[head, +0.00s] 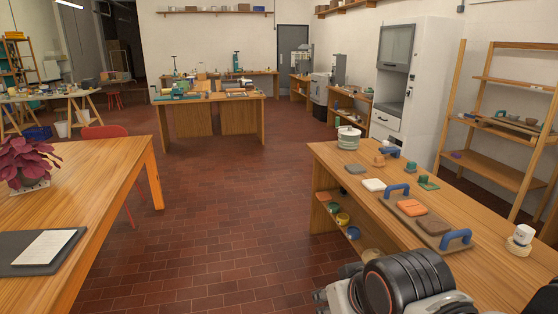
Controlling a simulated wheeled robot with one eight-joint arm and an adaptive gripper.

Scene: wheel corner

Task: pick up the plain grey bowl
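I cannot make out for certain which thing is the plain grey bowl. Small dark, bowl-like things (531,121) sit on a shelf of the wooden rack at the right, too small to tell their colour and pattern. A green bowl-like thing (332,207) and a yellow one (342,218) sit on the shelf under the right-hand bench. A pale round stack (348,139) stands at that bench's far end. Part of my arm shows at the bottom right, in front of the bench; my gripper's fingertips do not show.
The right-hand bench (490,265) bears a board with blue handles (418,218), orange blocks, a white block and a white cup (521,236). A wooden table (100,190) with a plant stands at the left. Brick floor (230,220) between them is clear.

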